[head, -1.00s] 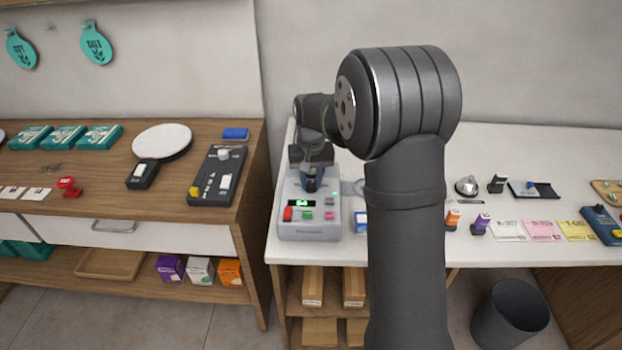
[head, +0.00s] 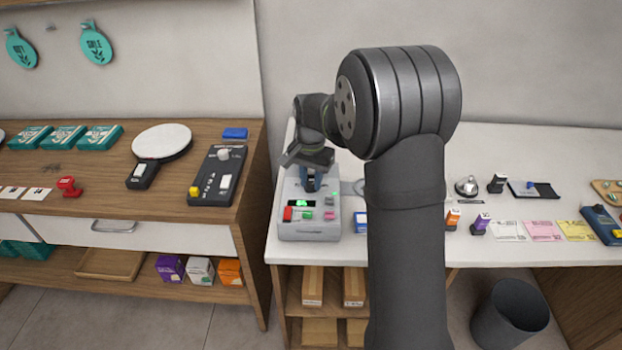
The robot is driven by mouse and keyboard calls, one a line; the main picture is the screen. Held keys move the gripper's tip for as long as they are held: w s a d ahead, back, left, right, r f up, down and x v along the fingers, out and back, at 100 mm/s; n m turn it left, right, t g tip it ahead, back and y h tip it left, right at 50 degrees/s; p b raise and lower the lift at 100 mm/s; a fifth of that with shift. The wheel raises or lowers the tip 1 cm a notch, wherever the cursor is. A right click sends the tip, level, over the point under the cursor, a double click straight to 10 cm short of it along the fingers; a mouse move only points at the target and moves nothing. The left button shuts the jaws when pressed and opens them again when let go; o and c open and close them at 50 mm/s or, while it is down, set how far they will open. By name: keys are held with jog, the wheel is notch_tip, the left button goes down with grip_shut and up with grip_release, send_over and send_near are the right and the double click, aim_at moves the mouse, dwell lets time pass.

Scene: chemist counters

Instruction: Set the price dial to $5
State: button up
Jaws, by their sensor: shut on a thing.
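A light grey device (head: 308,232) stands at the left front of the white counter. It has a small dark display (head: 302,203) with green digits too small to read for sure. A red button (head: 287,213), a green button (head: 308,215) and pink buttons (head: 330,214) sit on its front. My gripper (head: 311,184) points down onto the device's top behind the display and is shut on the dial there. The dial itself is hidden by the gripper, so its setting does not show.
A dark control box (head: 216,180) with a light knob lies on the wooden counter to the left. A blue-and-white box (head: 361,222) stands just right of the device, partly behind my arm. Stamps, a bell (head: 467,186) and coloured cards are farther right.

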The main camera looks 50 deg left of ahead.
aim_at(311, 184)
dwell(0.3)
jog(key=o, duration=1)
notch_tip(311, 184, up, 17)
jog(key=shift+r, duration=0.2)
jog(key=shift+f, duration=0.15)
notch_tip(311, 184, down, 17)
jog(key=shift+f, duration=0.1)
dwell(0.6)
